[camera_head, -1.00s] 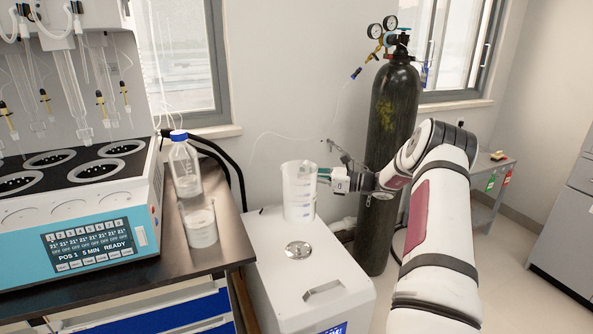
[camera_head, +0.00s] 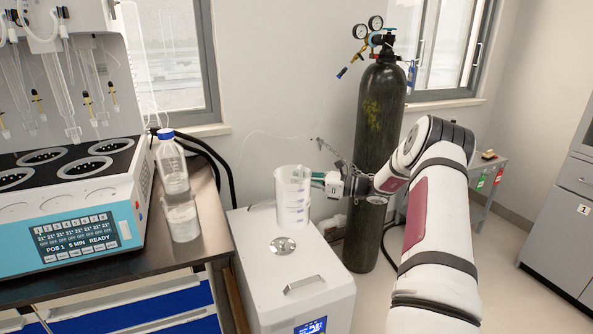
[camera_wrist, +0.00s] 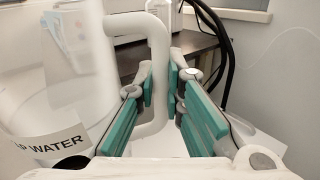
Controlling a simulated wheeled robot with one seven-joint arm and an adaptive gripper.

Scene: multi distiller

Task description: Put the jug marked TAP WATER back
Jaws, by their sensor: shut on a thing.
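The translucent jug (camera_head: 292,196) is upright at the back of the white floor unit's top in the head view; I cannot tell whether its base touches that top. Its label, partly cut off, reads "AP WATER" in the wrist view (camera_wrist: 50,143). My gripper (camera_head: 334,184) is at the jug's right side. In the wrist view, the teal finger pads (camera_wrist: 165,108) are on both sides of the jug's white handle (camera_wrist: 157,75), shut on it. The jug's body fills the left of the wrist view.
The white unit (camera_head: 305,263) has a round metal lid (camera_head: 283,245) and a handle on its top. Left of it is a dark bench (camera_head: 208,232) with a blue-capped bottle (camera_head: 172,165) and a beaker (camera_head: 182,220). A black gas cylinder (camera_head: 372,240) stands behind my arm.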

